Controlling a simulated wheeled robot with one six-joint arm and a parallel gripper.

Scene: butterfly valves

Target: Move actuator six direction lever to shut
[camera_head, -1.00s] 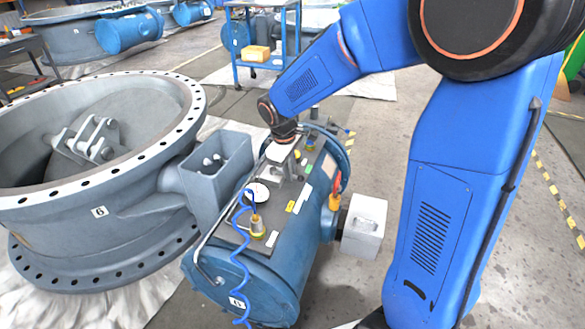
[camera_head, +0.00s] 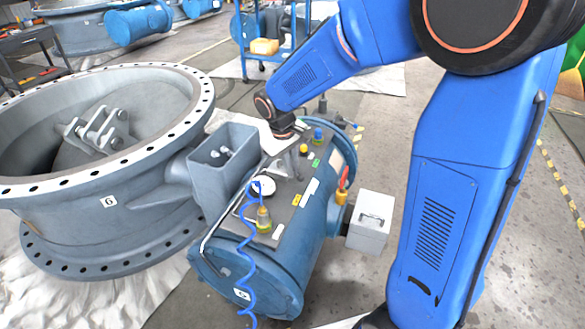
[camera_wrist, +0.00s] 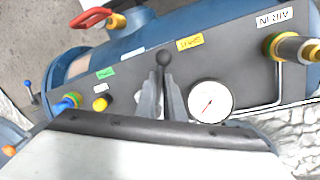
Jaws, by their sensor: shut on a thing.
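Actuator six is the blue cylinder (camera_head: 272,270) with a small "6" plate, beside the grey valve ring (camera_head: 108,220) that also carries a "6". Its dark top panel shows in the wrist view (camera_wrist: 228,65). The direction lever, with a dark ball end (camera_wrist: 164,58), stands on the panel between a green label (camera_wrist: 105,72) and a yellow label (camera_wrist: 189,42). The label words are too small to read surely. My gripper (camera_wrist: 162,95) is shut on the lever just below its ball. In the head view my gripper (camera_head: 285,138) is over the panel's far half, its fingertips partly hidden.
A pressure gauge (camera_wrist: 210,102) sits close to the lever. A brass fitting (camera_wrist: 292,47) with a blue coiled hose (camera_head: 243,268), a red-handled valve (camera_wrist: 95,18) and yellow and blue buttons surround the panel. A grey-white box (camera_head: 370,220) stands at the cylinder's right.

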